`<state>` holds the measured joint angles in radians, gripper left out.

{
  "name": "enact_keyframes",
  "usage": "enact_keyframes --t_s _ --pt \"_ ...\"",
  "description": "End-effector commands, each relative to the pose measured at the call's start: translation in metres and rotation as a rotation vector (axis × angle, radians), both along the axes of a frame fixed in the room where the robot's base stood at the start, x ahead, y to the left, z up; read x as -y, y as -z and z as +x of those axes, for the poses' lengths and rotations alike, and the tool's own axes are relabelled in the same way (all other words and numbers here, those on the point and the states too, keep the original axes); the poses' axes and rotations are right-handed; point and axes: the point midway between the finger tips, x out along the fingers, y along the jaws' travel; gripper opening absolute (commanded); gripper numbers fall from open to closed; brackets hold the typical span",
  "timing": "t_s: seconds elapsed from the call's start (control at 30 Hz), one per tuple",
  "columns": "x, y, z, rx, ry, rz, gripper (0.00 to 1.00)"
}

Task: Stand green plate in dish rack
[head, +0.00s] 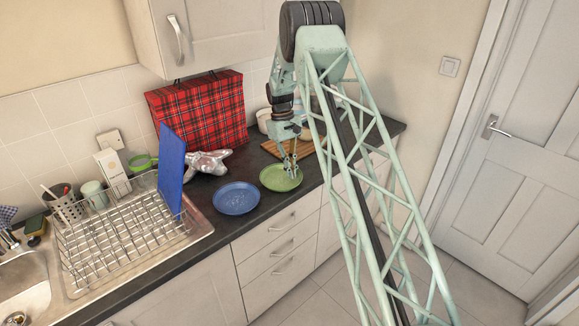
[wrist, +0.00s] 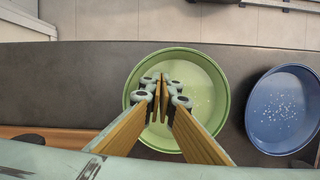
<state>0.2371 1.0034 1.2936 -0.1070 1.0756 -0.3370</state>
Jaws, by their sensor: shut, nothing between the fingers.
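The green plate (head: 281,178) lies flat on the dark counter, right of the blue plate. It also shows in the wrist view (wrist: 205,75), under my fingers. My gripper (head: 290,172) is over the green plate with its fingers together and nothing between them. In the wrist view my gripper (wrist: 163,100) covers part of the plate's middle and near side; whether the tips touch the plate I cannot tell. The wire dish rack (head: 125,238) stands on the steel drainer at the left. A blue board (head: 171,168) stands upright at its right end.
A blue plate (head: 236,198) lies flat between the rack and the green plate. A wall cupboard (head: 205,35) hangs above. The rack's middle looks empty.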

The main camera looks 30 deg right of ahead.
Motion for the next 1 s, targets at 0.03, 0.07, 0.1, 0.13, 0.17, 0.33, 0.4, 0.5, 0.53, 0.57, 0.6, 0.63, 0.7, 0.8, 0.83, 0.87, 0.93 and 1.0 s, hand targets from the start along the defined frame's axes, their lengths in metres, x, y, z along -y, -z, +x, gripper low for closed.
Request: enact_keyframes --t_s 0.03,0.07,0.1,0.13,0.17,0.33,0.4,0.5,0.53,0.57,0.6,0.63,0.7,0.8,0.83,0.87,0.93,1.0 --pt "0.001 -0.003 -0.004 0.002 0.001 -0.001 0.0" --pt "0.002 -0.003 -0.007 0.002 0.001 -0.001 0.0" --pt "0.002 -0.003 -0.01 0.002 0.001 -0.001 0.0" --pt "0.003 -0.003 -0.012 0.002 0.001 -0.001 0.0" --pt "0.003 -0.003 -0.015 0.001 0.001 0.0 0.0" --pt "0.005 -0.002 -0.026 0.001 0.001 0.0 0.0" --pt "0.006 -0.002 -0.029 0.001 0.001 -0.001 0.0" --pt "0.006 -0.003 -0.031 0.002 0.001 -0.001 0.0" --pt "0.006 -0.002 -0.032 0.002 0.001 -0.001 0.0" --pt "0.006 -0.002 -0.032 0.002 0.0 -0.001 0.0" --pt "0.006 -0.002 -0.032 0.002 0.0 -0.001 0.0" --pt "0.006 -0.002 -0.032 0.002 0.0 -0.001 0.0" --pt "0.006 -0.002 -0.032 0.002 0.0 -0.001 0.0" --pt "0.006 -0.002 -0.032 0.002 0.0 -0.001 0.0" --pt "0.006 -0.002 -0.032 0.002 0.0 -0.001 0.0" --pt "0.006 -0.002 -0.032 0.002 0.0 -0.001 0.0" --pt "0.006 -0.002 -0.033 0.002 0.0 -0.001 0.0" --pt "0.007 -0.002 -0.035 0.002 0.001 -0.001 0.0"
